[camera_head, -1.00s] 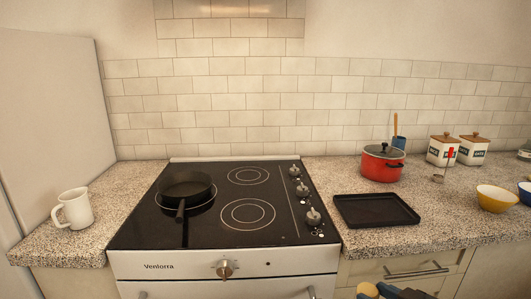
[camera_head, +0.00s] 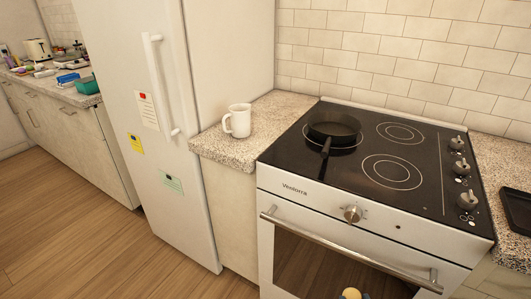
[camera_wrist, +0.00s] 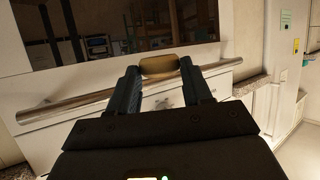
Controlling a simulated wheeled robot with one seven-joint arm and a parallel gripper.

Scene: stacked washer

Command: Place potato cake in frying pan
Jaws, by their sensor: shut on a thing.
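The black frying pan (camera_head: 334,128) sits on the back-left burner of the black cooktop (camera_head: 340,172), its handle pointing to the front. It looks empty. The tan potato cake (camera_wrist: 160,64) is between the fingertips of my gripper (camera_wrist: 160,70) in the wrist view. My gripper is shut on it and holds it in front of the oven. In the head view only a small yellowish and dark bit shows at the bottom edge, below the oven handle.
The oven handle (camera_head: 345,250) juts out from the stove front. A white mug (camera_head: 238,120) stands on the counter left of the stove, beside the tall white fridge (camera_head: 165,110). A black tray (camera_head: 517,209) lies at the right edge. Wooden floor is clear at left.

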